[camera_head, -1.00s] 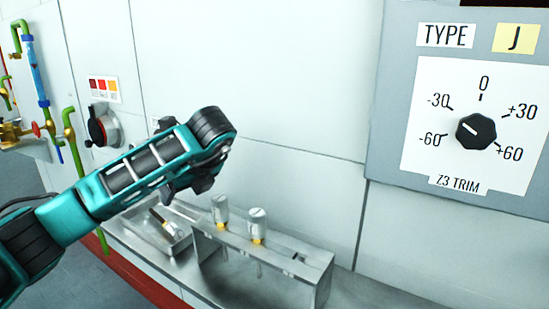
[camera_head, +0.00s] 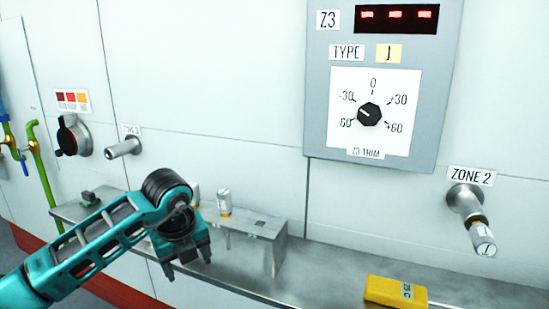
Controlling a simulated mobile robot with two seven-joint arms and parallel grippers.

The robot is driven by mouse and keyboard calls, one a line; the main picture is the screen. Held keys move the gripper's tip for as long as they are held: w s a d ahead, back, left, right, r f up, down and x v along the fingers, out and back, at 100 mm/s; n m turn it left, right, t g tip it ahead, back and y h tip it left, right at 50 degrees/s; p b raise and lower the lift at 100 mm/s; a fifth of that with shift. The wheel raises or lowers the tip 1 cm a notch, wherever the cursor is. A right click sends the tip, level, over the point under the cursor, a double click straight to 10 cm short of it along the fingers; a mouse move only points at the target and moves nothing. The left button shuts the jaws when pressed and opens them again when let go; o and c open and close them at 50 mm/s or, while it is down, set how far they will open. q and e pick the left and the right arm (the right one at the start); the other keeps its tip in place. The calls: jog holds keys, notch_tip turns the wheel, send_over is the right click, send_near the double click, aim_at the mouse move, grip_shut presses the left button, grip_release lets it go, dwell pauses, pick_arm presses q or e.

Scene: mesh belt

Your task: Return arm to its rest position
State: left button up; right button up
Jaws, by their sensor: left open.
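My left arm comes in from the left, and its left gripper (camera_head: 188,268) points down at the front of the steel shelf. Its jaws are open and nothing shows between them. The gripper and wrist hide part of the steel rack (camera_head: 262,232) on the shelf. A metal probe with a white cap (camera_head: 225,200) stands in the rack, and a second one is mostly hidden behind the wrist. My right gripper is out of the view.
A Z3 panel (camera_head: 318,120) with a black trim knob (camera_head: 369,114) is on the wall. A metal fitting (camera_head: 478,222) sticks out under the ZONE 2 label. A yellow device (camera_head: 395,291) lies on the shelf (camera_head: 330,270). Pipes and a black dial (camera_head: 70,136) are at left.

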pick_arm(q)
jog(key=s+d+f+m+g+h+p, duration=0.1)
jog(key=s+d+f+m+g+h, duration=0.1)
jog(key=s+d+h, duration=0.45)
jog(key=s+d+f+m+g+h, duration=0.1)
jog(key=s+d+f+h, duration=0.15)
jog(key=d, duration=0.65)
jog(key=s+d+r+n+t+h, duration=0.3)
jog(key=s+d+r+h, duration=0.15)
jog(key=r+h, duration=0.35)
jog(key=w+a+f+n+t+y+p, duration=0.1)
jog(key=a+f+n+t+y, duration=0.2)
jog(key=a+n+t, duration=0.35)
jog(key=w+a+f+n+t+y+p, duration=0.1)
jog(key=w+a+f+n+t+y, duration=0.2)
jog(key=n+t, duration=0.6)
jog(key=s+a+f+n+g+y, duration=0.4)
jog(key=s+a+f+n, duration=0.1)
jog(key=s+f, duration=0.2)
jog(key=s+a+f+n+g+y+p, duration=0.1)
jog(key=s+a+f+n+g+y, duration=0.3)
jog(key=f, duration=0.5)
jog(key=s+a+n, duration=0.2)
jog(key=s, duration=0.1)
jog(key=shift+f, duration=0.15)
